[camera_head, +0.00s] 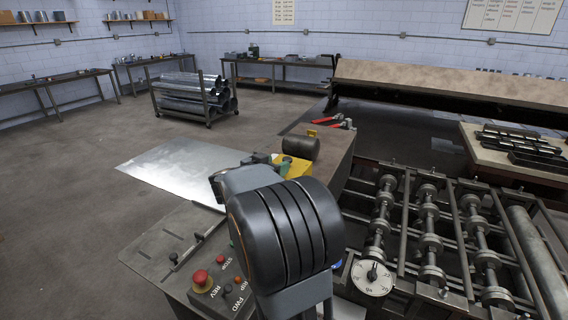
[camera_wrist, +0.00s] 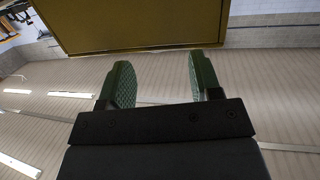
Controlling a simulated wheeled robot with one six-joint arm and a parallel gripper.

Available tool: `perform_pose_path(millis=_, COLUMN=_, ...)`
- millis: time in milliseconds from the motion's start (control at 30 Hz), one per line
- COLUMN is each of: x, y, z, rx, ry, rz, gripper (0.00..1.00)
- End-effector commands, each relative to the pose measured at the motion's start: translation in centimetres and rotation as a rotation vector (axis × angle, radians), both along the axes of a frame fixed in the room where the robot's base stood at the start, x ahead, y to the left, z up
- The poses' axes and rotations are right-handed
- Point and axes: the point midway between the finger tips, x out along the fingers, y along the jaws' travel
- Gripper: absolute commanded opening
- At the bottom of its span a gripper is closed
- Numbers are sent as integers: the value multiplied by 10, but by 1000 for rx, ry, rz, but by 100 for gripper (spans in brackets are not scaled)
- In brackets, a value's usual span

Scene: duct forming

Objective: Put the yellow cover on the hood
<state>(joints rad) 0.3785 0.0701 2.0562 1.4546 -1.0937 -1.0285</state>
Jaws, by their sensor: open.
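A yellow thing (camera_head: 298,168), likely the cover, shows just beyond my arm in the head view, on or over the machine's bench top. My arm hides part of it. In the wrist view a broad, dull yellow panel (camera_wrist: 130,25) fills the top, beyond the fingertips. My gripper (camera_wrist: 160,72) is open, with two green padded fingers apart and nothing between them. The fingertips come close to the panel's lower edge; I cannot tell whether they touch. My gripper is mostly hidden behind my arm in the head view. I cannot make out the hood for certain.
A black cylinder (camera_head: 300,147) and red-handled tools (camera_head: 330,121) lie on the bench. A control panel with a red button (camera_head: 201,278) is at front left, a roller machine (camera_head: 430,230) at right.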

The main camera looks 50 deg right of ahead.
Motion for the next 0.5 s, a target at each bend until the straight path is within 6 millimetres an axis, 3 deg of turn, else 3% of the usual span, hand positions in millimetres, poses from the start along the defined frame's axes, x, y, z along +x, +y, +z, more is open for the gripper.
perform_pose_path(millis=200, x=-4, y=39, z=7, rx=-3, ry=-4, rz=2, gripper=58)
perform_pose_path(millis=500, x=-6, y=64, z=12, rx=-4, ry=-4, rz=-1, gripper=58)
